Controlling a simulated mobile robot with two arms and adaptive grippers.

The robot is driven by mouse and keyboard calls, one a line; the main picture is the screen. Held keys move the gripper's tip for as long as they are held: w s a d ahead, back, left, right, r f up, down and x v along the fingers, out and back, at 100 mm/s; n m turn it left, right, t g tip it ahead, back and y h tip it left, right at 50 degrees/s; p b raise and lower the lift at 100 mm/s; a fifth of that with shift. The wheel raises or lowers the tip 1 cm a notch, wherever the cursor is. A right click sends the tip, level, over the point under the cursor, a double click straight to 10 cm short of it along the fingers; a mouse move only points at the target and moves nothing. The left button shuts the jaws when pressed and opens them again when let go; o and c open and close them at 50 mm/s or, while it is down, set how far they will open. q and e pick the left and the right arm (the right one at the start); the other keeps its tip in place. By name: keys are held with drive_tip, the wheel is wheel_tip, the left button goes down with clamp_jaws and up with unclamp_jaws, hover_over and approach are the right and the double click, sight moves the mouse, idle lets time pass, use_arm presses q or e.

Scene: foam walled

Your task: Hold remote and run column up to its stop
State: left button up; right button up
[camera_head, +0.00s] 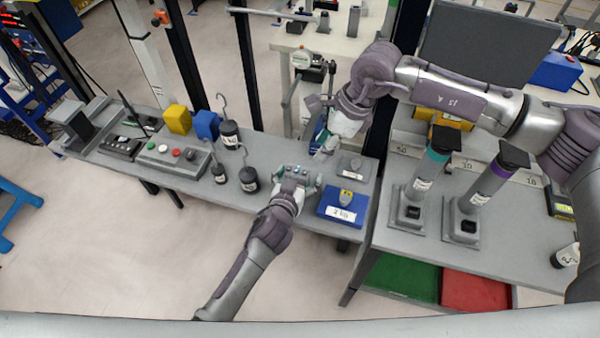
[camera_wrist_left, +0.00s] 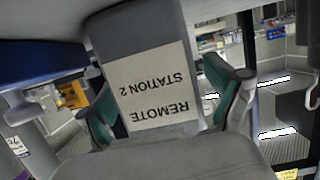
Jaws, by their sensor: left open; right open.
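The grey remote (camera_head: 293,170), with small dark buttons along its top, is at the table's front edge. Its label, "REMOTE STATION 2", reads upside down in the left wrist view (camera_wrist_left: 155,88). My left gripper (camera_head: 296,187) is at the remote, its green fingertips on either side in the left wrist view (camera_wrist_left: 168,110). It is open, and I cannot tell whether either finger touches. My right gripper (camera_head: 328,147) is open above the table, just behind and right of the remote. An upright post with a dial gauge (camera_head: 301,58) stands behind; I cannot tell whether it is the column.
Two capped tubes on stands (camera_head: 425,180) (camera_head: 480,190) occupy the right table, below my right arm.

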use_arm(q)
drive_tip(key=shift+w+d+f, duration=0.1)
drive_tip(key=shift+w, duration=0.15)
drive_tip(key=c, duration=1.2)
drive_tip(key=shift+c, duration=0.2)
use_arm(e)
clamp_jaws()
idle(0.4)
